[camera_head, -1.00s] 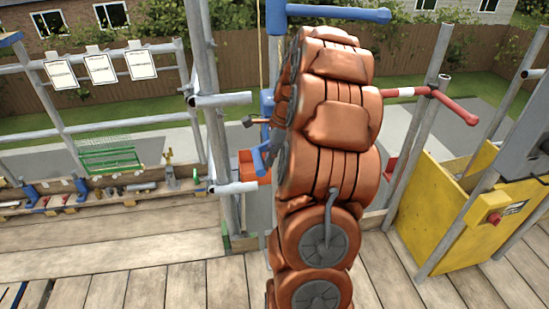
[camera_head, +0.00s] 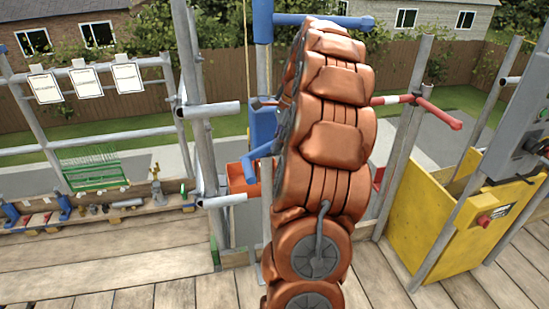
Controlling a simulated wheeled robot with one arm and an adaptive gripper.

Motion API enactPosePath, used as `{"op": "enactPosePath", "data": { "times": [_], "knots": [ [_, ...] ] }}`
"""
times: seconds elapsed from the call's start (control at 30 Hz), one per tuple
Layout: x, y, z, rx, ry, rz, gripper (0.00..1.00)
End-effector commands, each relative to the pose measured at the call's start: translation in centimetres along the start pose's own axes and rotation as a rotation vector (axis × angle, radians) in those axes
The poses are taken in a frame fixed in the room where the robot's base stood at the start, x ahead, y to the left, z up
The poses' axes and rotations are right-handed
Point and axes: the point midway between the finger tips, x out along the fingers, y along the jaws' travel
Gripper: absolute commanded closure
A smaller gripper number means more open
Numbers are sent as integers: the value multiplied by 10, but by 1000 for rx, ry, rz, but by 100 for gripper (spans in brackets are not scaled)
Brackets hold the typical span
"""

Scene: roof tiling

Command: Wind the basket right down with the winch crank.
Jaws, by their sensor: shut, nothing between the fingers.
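The blue winch (camera_head: 262,125) stands on a grey post just left of my orange arm, which hides part of it. A bent blue bar (camera_head: 262,155), which looks like its crank, slopes down to the left from behind my arm. A small dark piece (camera_head: 261,102) shows above it; I cannot tell what it belongs to. An orange-red open box (camera_head: 240,178) is behind the scaffold post, left of the winch; I cannot tell whether it is the basket. A thin rope (camera_head: 245,50) hangs above it. My gripper is hidden behind my arm.
Scaffold posts (camera_head: 200,100) stand left of the winch. A yellow bin (camera_head: 430,215) and a red-tipped rail (camera_head: 437,112) are on the right. A green wire rack (camera_head: 92,168) and a tool shelf (camera_head: 100,222) are at left. The plank floor in front is bare.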

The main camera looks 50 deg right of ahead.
Motion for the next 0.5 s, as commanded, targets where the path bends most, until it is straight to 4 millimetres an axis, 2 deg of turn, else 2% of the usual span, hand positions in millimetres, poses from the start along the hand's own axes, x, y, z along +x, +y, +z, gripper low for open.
{"op": "enactPosePath", "data": {
  "times": [0.2, 0.5],
  "knots": [
    [-12, 0, 1, -1, 1, -3, 100],
    [-14, 0, 2, -2, 1, -1, 100]
  ]
}}
